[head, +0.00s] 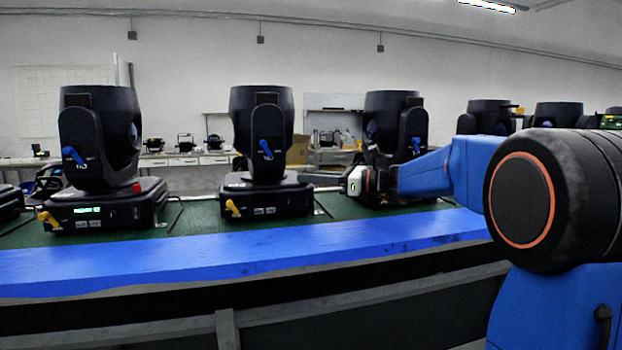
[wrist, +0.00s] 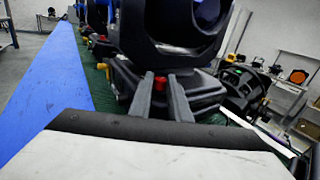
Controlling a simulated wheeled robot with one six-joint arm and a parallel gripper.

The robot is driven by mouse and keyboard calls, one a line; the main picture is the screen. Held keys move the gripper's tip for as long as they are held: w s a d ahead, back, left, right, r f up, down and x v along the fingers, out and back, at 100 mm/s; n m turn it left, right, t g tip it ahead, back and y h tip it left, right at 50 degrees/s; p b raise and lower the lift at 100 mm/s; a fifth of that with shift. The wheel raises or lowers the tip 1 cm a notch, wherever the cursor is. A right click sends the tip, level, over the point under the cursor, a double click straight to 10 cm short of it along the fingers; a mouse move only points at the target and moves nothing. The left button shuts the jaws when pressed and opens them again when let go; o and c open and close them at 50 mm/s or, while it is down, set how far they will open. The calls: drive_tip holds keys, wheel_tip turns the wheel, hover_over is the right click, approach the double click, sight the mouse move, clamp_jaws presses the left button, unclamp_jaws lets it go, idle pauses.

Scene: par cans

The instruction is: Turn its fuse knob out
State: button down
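A black moving-head light (head: 262,190) stands in the middle of the head view. In the wrist view its base (wrist: 205,88) is straight ahead, with a red fuse knob (wrist: 160,83) on the side facing me. The head view does not show this knob. My gripper (head: 318,179) reaches in from the right, level with the base's right side. In the wrist view my gripper (wrist: 160,77) has its two fingers apart, one on each side of the red knob in the picture. I cannot tell whether either finger touches it.
Another light (head: 100,205) at the left has a red knob (head: 137,188) on its base. More lights stand in a row to the right, partly behind my arm. A blue strip (head: 180,262) runs clear along the front of the green bench top.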

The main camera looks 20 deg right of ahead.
drive_tip(key=m+t+h, duration=0.2)
drive_tip(key=t, duration=0.1)
drive_tip(key=a+m+t+h, duration=0.1)
drive_tip(key=h, duration=0.1)
drive_tip(key=shift+s+m, duration=0.4)
drive_tip(key=shift+s+a+m+t+h, duration=0.1)
drive_tip(key=shift+a+m+t+h, duration=0.05)
drive_tip(key=shift+m+t+h, duration=1.55)
drive_tip(key=shift+h, duration=1)
drive_tip(key=c, duration=1.7)
unclamp_jaws()
drive_tip(key=shift+o, duration=0.2)
drive_tip(key=v, duration=1.7)
drive_tip(key=shift+s+r, duration=0.15)
drive_tip(key=shift+s, duration=0.05)
